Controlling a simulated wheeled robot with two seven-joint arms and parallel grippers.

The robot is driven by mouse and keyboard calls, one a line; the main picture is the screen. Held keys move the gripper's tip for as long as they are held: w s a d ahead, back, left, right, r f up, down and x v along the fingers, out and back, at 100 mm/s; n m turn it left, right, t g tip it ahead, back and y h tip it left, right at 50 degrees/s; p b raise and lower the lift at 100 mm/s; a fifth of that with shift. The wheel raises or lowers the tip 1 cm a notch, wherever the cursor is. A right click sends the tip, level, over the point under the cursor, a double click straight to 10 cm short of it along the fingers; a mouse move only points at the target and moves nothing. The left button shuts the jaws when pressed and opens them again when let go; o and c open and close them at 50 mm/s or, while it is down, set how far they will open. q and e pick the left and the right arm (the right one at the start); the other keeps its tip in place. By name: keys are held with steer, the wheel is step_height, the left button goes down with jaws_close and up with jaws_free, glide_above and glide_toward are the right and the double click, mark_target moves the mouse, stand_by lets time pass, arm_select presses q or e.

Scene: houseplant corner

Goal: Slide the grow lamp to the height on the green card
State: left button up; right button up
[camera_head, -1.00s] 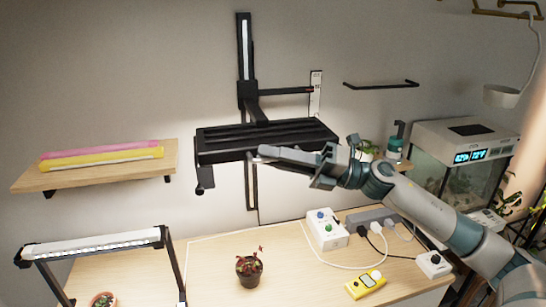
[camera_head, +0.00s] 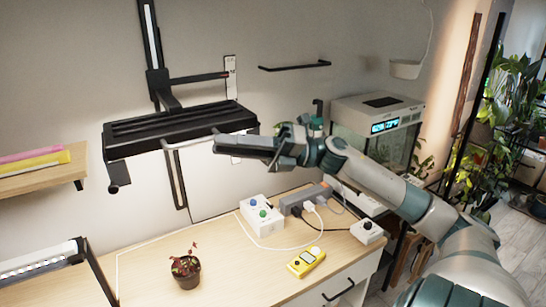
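The grow lamp (camera_head: 180,128) is a wide black fixture on a dark vertical rail (camera_head: 151,38) on the back wall. A thin black arm reaches right from its carriage (camera_head: 163,90) to a narrow white marked strip (camera_head: 230,72), whose markings are too small to read. My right gripper (camera_head: 222,146) is just below and in front of the lamp's right end in the picture. I cannot tell whether it touches the lamp or how far its fingers are apart. No green card can be made out. My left gripper is out of view.
On the wooden table (camera_head: 225,265) are a potted plant (camera_head: 186,272), a yellow meter (camera_head: 306,262), a white button box (camera_head: 262,213) and a power strip (camera_head: 305,198) with cables. A wooden shelf (camera_head: 40,182) is at left; a lit tank (camera_head: 375,135) is at right.

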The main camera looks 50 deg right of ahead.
steer(key=b+v, duration=0.3)
steer(key=v, duration=0.6)
steer(key=shift+s, duration=0.15)
steer(key=shift+d, duration=0.15)
stand_by(0.3)
